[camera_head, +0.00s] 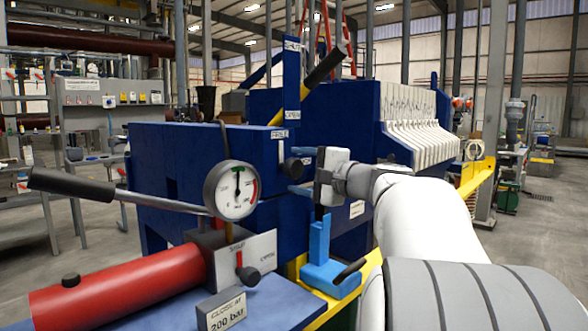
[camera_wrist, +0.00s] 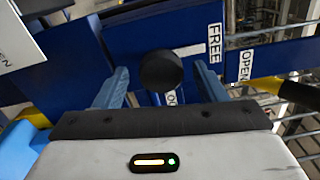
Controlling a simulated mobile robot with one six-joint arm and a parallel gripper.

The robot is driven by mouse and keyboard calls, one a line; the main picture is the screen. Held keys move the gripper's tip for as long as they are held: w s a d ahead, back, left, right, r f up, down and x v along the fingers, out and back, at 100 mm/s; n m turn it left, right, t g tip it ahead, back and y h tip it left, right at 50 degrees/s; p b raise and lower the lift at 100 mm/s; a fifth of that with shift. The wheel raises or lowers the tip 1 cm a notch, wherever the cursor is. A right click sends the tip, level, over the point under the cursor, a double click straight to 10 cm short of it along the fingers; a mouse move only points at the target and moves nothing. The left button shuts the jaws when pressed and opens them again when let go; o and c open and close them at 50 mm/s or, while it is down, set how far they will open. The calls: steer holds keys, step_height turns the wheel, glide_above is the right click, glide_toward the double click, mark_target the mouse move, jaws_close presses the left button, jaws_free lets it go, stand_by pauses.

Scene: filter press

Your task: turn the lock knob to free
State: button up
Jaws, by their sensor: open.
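The lock knob (camera_wrist: 161,70) is a round black knob on the blue press body. In the wrist view it sits between the two blue fingers of my gripper (camera_wrist: 162,76), with a visible gap on each side. A FREE label (camera_wrist: 214,43) is up and right of the knob. A second label (camera_wrist: 170,97) below it is partly hidden by the knob and my gripper. In the head view the knob (camera_head: 291,167) shows at the block's right end, under the FREE label (camera_head: 279,134). My gripper (camera_head: 303,170) is open and reaches it from the right.
A pressure gauge (camera_head: 232,190), a long black-handled lever (camera_head: 72,185) and a red cylinder (camera_head: 120,288) are at the left. A blue bracket with a black lever (camera_head: 330,272) stands below my gripper. Another black-handled lever (camera_head: 325,66) rises above the knob.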

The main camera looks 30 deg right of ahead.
steer(key=v, duration=0.5)
steer(key=shift+s+d+p, duration=0.1)
steer(key=shift+s+p, duration=0.2)
steer(key=shift+p, duration=0.05)
